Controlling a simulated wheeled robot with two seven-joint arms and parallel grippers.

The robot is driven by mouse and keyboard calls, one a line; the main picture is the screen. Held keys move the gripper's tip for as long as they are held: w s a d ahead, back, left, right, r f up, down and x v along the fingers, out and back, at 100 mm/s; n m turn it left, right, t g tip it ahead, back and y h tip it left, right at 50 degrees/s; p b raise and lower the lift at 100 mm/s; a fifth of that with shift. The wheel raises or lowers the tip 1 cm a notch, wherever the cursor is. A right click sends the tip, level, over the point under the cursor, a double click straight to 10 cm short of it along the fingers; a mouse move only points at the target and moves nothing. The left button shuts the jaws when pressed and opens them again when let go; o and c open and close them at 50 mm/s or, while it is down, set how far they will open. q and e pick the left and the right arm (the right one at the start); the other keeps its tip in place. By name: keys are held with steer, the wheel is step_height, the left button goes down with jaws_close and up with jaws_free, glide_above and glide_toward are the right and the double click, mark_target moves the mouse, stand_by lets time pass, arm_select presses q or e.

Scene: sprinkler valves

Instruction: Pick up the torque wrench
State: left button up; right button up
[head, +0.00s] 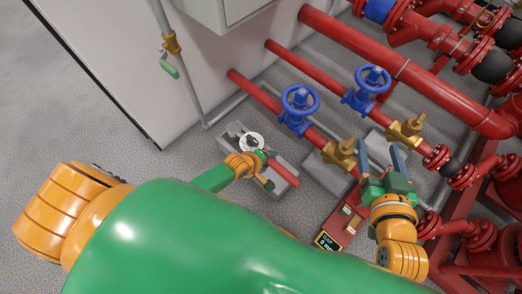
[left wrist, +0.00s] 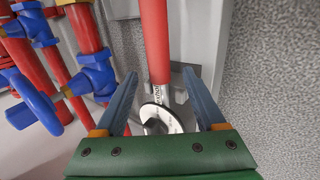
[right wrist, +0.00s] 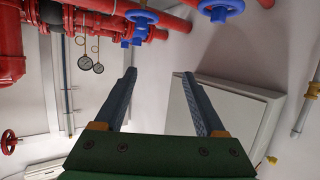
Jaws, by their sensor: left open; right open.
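The torque wrench has a red handle (head: 283,172) and a round white dial (head: 250,140). It lies in a grey tray (head: 234,131) on the floor in the head view. In the left wrist view its red handle (left wrist: 154,42) points up the picture and its dial (left wrist: 160,122) is near the gripper base, partly hidden. My left gripper (left wrist: 160,74) is open, with a finger on either side of the wrench and visible gaps. In the head view it is over the tray, partly hidden by the arm. My right gripper (head: 383,160) is open and empty, away from the wrench.
Red pipes (head: 330,78) with blue valve wheels (head: 299,100) and brass fittings (head: 341,154) run right of the tray. A red box (head: 346,224) with a small display reading "GAP" stands on the floor. A wall cabinet (right wrist: 240,105) shows in the right wrist view. Bare floor lies left.

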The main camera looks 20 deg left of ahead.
arm_select(q)
steer(key=shift+b+x, duration=0.8)
steer(key=shift+x, duration=0.25)
jaws_close()
arm_select(e)
step_height(320, 180, up, 12)
steer(key=a+t+y, duration=0.1)
steer(key=t+y, duration=0.1)
steer(key=t, duration=0.5)
steer(key=shift+a+r+n+y, duration=0.15)
steer(key=shift+a+n+y, duration=0.15)
steer(key=shift+a+n, duration=0.1)
steer(key=shift+w, duration=0.1)
